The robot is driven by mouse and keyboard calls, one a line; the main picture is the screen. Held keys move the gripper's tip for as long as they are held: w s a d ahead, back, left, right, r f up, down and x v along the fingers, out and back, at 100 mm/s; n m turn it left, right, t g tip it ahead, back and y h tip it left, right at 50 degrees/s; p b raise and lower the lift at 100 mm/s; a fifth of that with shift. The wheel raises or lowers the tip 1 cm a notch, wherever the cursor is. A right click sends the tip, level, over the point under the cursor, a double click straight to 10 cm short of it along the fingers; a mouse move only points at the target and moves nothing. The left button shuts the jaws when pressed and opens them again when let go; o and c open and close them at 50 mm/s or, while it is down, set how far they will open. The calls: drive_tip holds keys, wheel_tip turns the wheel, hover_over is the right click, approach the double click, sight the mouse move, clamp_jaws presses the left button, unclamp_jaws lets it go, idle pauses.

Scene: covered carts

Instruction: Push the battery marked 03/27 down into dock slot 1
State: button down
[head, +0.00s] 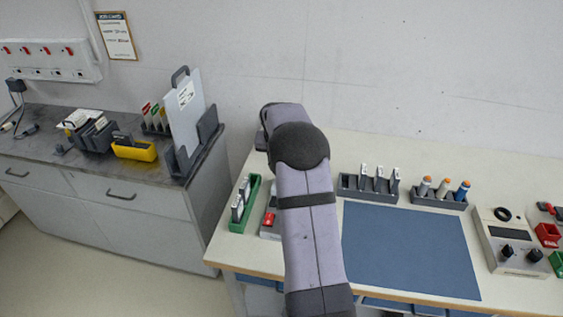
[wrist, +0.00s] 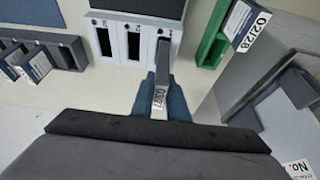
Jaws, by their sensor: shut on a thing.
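My gripper (wrist: 160,100) is shut on the battery marked 03/27 (wrist: 160,98), a slim grey block with a white label, between blue-grey fingers. The white dock (wrist: 118,24) is at the top of the wrist view, with dark narrow slots in a row. Two slots show empty. The battery's far end lines up with the rightmost slot and overlaps its mouth; I cannot tell how deep it sits. In the head view my arm hides the gripper and battery, and most of the dock (head: 268,222).
A green tray (wrist: 210,38) stands right of the dock, holding a battery marked 02/28 (wrist: 250,30). A dark rack (wrist: 75,52) with labelled blocks is at left.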

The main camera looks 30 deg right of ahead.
drive_tip(key=shift+f+b, duration=1.75)
drive_tip(key=shift+f, duration=0.7)
drive_tip(key=c, duration=1.6)
unclamp_jaws()
drive_tip(key=shift+c, duration=0.2)
drive_tip(key=b+v, duration=0.2)
drive_tip(key=v, duration=0.5)
drive_tip(key=shift+r+b, duration=0.15)
drive_tip(key=shift+b, duration=0.15)
